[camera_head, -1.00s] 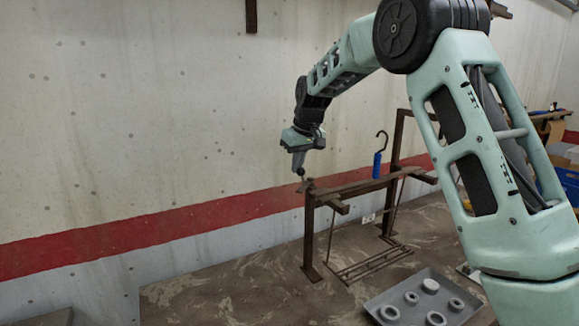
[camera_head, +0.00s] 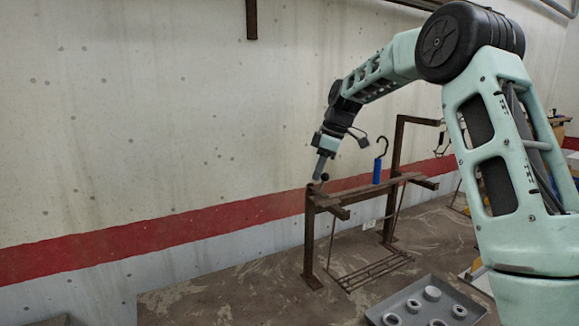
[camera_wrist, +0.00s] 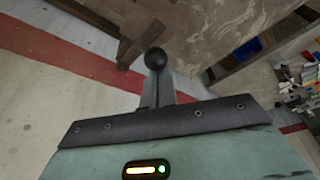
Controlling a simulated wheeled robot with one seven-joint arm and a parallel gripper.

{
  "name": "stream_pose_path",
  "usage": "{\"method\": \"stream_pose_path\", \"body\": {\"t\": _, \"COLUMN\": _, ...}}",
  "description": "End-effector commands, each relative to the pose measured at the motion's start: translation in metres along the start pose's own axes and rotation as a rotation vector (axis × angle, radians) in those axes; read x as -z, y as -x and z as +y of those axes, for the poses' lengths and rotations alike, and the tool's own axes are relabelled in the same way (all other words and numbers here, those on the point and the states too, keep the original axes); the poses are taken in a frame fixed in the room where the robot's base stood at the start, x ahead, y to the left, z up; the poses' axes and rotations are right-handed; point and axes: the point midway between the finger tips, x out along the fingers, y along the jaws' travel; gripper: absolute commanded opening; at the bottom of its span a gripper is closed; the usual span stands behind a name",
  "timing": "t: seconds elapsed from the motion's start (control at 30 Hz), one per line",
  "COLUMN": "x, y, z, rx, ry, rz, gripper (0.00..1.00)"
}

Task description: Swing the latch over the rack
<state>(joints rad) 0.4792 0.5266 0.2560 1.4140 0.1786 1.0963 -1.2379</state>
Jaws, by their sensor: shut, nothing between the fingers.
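The dark brown steel rack (camera_head: 309,245) stands by the wall, with its top rail (camera_head: 352,190) running to the right. The latch's black ball knob (camera_head: 325,177) sits just above the rail's left end; its arm is too small to make out. My gripper (camera_head: 318,179) points down beside the knob, on its left. In the wrist view, the knob (camera_wrist: 155,58) is right at the tips of my shut fingers (camera_wrist: 157,88), in front of them and not between them. I cannot tell whether they touch.
A hook with a blue handle (camera_head: 377,172) stands at the rail, right of my gripper. A grey tray (camera_head: 452,290) with several rings lies on the floor at the lower right. The wall is close behind the rack. The floor left of the rack is clear.

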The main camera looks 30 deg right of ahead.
Motion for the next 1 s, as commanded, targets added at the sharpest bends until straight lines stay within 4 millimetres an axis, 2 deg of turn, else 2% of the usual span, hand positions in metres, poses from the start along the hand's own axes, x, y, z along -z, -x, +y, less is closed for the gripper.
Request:
{"method": "stream_pose_path", "body": {"t": 0.8, "x": -0.007, "y": 0.002, "z": 0.003, "rx": -0.002, "ry": -0.006, "rz": -0.003, "gripper": 0.0}}
{"method": "stream_pose_path", "body": {"t": 1.0, "x": 0.003, "y": -0.004, "z": 0.0, "rx": 0.0, "ry": -0.004, "rz": -0.003, "gripper": 0.0}}
